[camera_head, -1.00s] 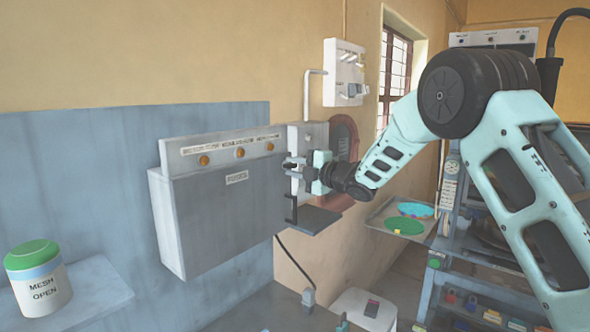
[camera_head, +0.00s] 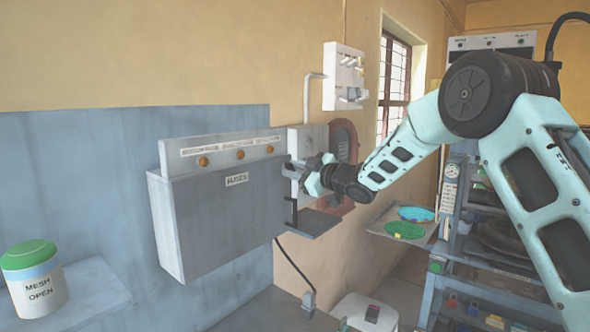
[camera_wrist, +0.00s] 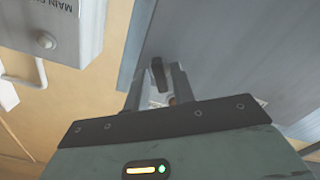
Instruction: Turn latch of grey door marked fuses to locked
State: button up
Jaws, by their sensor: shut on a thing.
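The grey door (camera_head: 232,222) marked fuses is the front of a grey cabinet on the wall, with its label (camera_head: 236,179) near the top. My gripper (camera_head: 297,171) is at the door's right edge. In the wrist view my gripper (camera_wrist: 157,92) has its fingers on either side of a dark latch handle (camera_wrist: 158,72), shut on it, against the grey door face (camera_wrist: 215,55). The handle points nearly along the fingers in that view. In the head view the latch is hidden by my gripper, and its locked or unlocked marks cannot be read.
A dark bracket shelf (camera_head: 314,222) juts out just below my gripper. A white switch box (camera_head: 344,76) hangs above right. A green-lidded jar (camera_head: 33,276) stands at the lower left. The space before the door is clear.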

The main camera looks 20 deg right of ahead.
jog(key=m+p, duration=0.1)
jog(key=m, duration=0.3)
jog(key=shift+m+p, duration=0.7)
jog(key=shift+m, duration=0.8)
jog(key=o, duration=0.7)
jog(key=b+v, duration=0.6)
jog(key=v, duration=1.1)
jog(key=shift+s+d, duration=0.1)
jog(key=shift+s, duration=0.05)
